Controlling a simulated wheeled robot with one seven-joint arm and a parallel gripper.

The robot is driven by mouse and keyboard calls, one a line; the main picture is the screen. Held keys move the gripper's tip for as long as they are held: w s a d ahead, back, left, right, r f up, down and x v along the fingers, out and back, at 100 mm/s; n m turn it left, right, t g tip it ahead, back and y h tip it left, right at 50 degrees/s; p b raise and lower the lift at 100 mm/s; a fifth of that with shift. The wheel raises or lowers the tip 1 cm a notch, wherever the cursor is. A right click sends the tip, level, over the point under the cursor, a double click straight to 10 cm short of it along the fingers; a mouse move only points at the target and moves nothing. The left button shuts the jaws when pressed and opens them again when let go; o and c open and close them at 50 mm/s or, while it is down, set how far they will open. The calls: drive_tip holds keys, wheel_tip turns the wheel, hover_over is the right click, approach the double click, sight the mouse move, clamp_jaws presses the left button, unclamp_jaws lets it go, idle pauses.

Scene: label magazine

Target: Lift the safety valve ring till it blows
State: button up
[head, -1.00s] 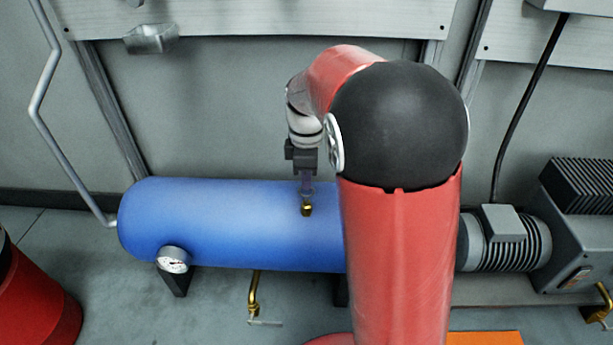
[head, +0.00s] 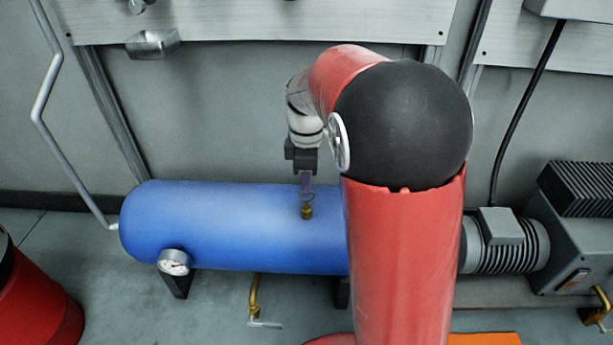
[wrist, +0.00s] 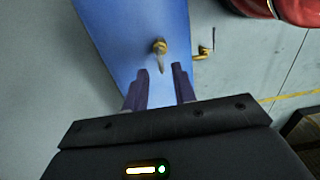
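The safety valve (head: 306,212) is a small brass fitting on top of the blue tank (head: 230,215). Its thin ring (head: 308,197) stands above it in the head view. In the wrist view the brass valve (wrist: 159,46) shows ahead of the fingertips, with the ring (wrist: 161,66) pointing back towards the gap between them. My gripper (head: 306,182) is just above the ring, fingers pointing down. In the wrist view my gripper (wrist: 159,80) has its two dark purple fingers apart with nothing held between them. The valve's far side is hidden.
A pressure gauge (head: 174,262) sits on the tank's front left. A brass drain cock (head: 254,295) hangs below the tank. A motor (head: 508,240) stands to the right. A grey pipe (head: 62,155) rises at the left. My arm hides the tank's right end.

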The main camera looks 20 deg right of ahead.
wheel_tip(320, 180, up, 8)
drive_tip(key=p, duration=0.1)
idle(0.4)
idle(0.4)
drive_tip(key=s+r+m+t+p, duration=0.3)
drive_tip(key=s+m, duration=1.1)
drive_tip(key=s, duration=0.8)
drive_tip(key=r+t, duration=0.1)
drive_tip(key=t, duration=0.1)
drive_tip(key=shift+s+t, duration=0.15)
drive_tip(key=shift+t, duration=0.15)
